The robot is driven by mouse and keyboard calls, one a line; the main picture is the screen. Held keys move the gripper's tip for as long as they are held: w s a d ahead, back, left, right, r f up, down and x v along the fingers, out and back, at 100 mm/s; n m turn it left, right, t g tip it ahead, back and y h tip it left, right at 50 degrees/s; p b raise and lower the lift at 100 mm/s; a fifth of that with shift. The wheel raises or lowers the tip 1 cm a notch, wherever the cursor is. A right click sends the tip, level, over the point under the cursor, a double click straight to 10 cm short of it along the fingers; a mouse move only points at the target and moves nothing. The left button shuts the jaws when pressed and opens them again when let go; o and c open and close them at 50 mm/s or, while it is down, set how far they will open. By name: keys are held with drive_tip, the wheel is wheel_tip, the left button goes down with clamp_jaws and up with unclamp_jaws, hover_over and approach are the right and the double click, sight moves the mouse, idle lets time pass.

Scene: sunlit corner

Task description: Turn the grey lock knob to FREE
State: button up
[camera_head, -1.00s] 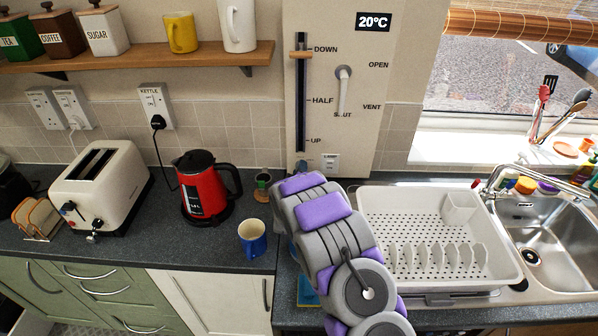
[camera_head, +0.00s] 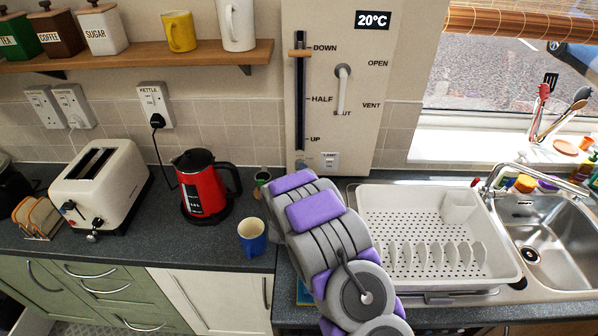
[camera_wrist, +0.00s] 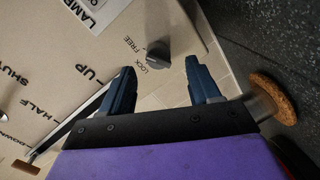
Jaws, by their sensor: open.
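The grey lock knob (camera_wrist: 158,53) sits on the cream wall panel (camera_wrist: 60,60) in the wrist view, near the printed words FREE and LOCK. Which word its pointer faces is too small to tell. My gripper (camera_wrist: 160,79) is open, with one dark blue finger on either side below the knob in the picture. The knob shows beyond the gap between the fingertips, and nothing is held. In the head view my arm covers most of the gripper, and I cannot make out the knob clearly there.
The vertical slider slot (camera_head: 300,90) and a grey lever (camera_head: 343,85) are on the same panel. A LAMP switch plate (camera_head: 329,162) is beside the knob.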

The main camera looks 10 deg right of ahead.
drive_tip(key=p+v, duration=0.1)
drive_tip(key=v, duration=1.2)
drive_tip(key=shift+s, duration=0.15)
drive_tip(key=s+a+r+m+g+y, duration=0.1)
drive_tip(key=s+r+m+g+y, duration=0.15)
drive_tip(key=s+g, duration=0.2)
drive_tip(key=s+r+m+g+y, duration=0.1)
drive_tip(key=s+r+m+g, duration=0.15)
drive_tip(key=s, duration=0.35)
drive_tip(key=s+a+r+m+g+y, duration=0.1)
drive_tip(key=s+r+g, duration=0.25)
drive_tip(key=s, duration=0.25)
drive_tip(key=s+d+r+m+g, duration=0.2)
drive_tip(key=s+d+r+g, duration=0.1)
drive_tip(key=s, duration=1.1)
drive_tip(key=s+d+r+m+g+b, duration=0.1)
drive_tip(key=s+d+r+g, duration=0.2)
drive_tip(key=s, duration=1.1)
drive_tip(key=shift+s+r+m+g, duration=0.4)
drive_tip(key=shift+r+g, duration=0.1)
drive_tip(key=shift+g, duration=0.35)
